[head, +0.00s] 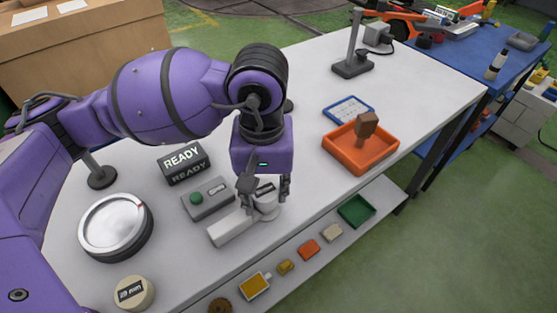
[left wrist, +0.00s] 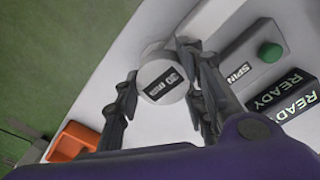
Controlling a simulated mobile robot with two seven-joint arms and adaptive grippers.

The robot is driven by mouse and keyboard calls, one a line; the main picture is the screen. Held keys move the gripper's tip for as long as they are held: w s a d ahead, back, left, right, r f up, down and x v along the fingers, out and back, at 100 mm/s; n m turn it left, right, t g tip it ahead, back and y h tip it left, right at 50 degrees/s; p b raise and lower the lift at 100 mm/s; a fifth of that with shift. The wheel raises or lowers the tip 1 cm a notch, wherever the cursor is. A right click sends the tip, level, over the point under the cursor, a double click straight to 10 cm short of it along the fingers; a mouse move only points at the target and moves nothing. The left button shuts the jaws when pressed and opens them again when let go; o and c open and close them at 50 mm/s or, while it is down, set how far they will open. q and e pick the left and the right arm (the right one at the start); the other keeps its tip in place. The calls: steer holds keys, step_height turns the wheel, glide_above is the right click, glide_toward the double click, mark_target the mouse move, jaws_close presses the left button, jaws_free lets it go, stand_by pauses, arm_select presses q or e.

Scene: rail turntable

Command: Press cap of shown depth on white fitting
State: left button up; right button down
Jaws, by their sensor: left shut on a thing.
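My left gripper (head: 266,190) points down over the table's front part, its fingers on both sides of a white round cap (left wrist: 161,80) labelled "30 mm". The gripper is shut on this cap. In the head view, a white round fitting (head: 266,213) shows directly under the fingers, beside a white block (head: 232,228). I cannot tell whether the cap is seated on the fitting or just above it. A tan round cap (head: 133,292) with a dark mm label stands near the table's front left; its number is hard to read. My right gripper is not in view.
A grey box with a green button (head: 208,198) and a READY sign (head: 184,164) stand left of the gripper. A round silver-topped turntable (head: 113,225) is further left. An orange tray (head: 358,153) holds a brown block. Several small parts lie on a lower front shelf.

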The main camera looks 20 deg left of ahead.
mark_target(266, 190)
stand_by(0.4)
arm_select(q)
steer(key=shift+f, duration=0.1)
stand_by(0.4)
steer(key=o, duration=0.9)
step_height(266, 190, up, 12)
stand_by(0.3)
